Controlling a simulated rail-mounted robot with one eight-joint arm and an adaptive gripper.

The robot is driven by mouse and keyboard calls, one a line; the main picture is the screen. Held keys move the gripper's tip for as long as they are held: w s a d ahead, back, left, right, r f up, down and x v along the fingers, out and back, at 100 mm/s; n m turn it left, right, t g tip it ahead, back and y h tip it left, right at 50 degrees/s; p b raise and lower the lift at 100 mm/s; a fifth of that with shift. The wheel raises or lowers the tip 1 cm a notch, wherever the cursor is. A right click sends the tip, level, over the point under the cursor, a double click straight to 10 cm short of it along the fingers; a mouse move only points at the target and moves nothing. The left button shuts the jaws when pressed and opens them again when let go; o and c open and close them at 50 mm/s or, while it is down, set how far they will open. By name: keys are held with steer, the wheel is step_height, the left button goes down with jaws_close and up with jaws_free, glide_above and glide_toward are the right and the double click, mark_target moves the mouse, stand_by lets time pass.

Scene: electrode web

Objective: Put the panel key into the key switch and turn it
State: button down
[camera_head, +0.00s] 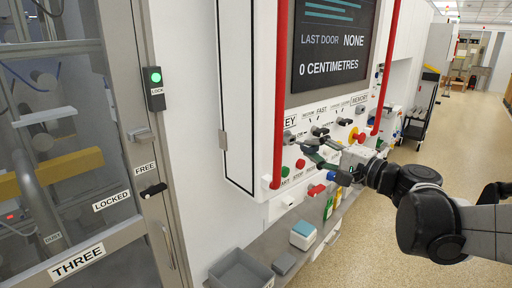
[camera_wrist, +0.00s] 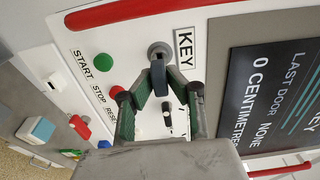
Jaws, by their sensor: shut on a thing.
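The key switch (camera_wrist: 160,50) is a round metal barrel on the white panel beside the KEY label; it also shows in the head view (camera_head: 289,137). The panel key (camera_wrist: 158,78) has a dark blue-grey head and sits between the green-padded fingertips of my gripper (camera_wrist: 167,88). My gripper is shut on it, with the key's far end up against the switch. How far the key is inside the slot is hidden. In the head view my gripper (camera_head: 318,149) is at the panel's lower part, and the key is too small to make out clearly.
A green START button (camera_wrist: 103,63) and red STOP button (camera_wrist: 116,92) are near the fingers. A black selector knob (camera_wrist: 167,117) lies below the key. Red vertical rails (camera_head: 279,90) flank the screen (camera_head: 334,40). A grey bin (camera_head: 240,272) stands on the ledge below.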

mark_target(304, 145)
steer(key=shift+b+x, duration=0.4)
steer(key=shift+x, duration=1.25)
steer(key=c, duration=1.6)
jaws_free()
steer(key=shift+c, duration=0.2)
steer(key=v, duration=0.7)
steer(key=shift+s+d, duration=0.2)
